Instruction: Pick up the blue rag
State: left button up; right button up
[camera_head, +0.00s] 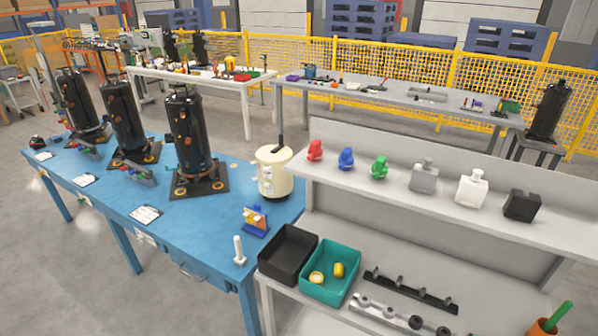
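A small crumpled blue item (346,158), which looks like the blue rag, sits on the upper grey shelf (440,208) right of the middle of the head view. A similar red one (315,150) is to its left and a green one (379,166) to its right, with gaps between them. Neither of my grippers shows in this view.
Farther right on the shelf stand a grey container (424,176), a white one (471,188) and a black block (522,205). Below are a black bin (287,254) and a teal bin (330,272). A blue table (110,187) with black compressors is at left.

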aim_at(55, 140)
jog(key=u, duration=1.35)
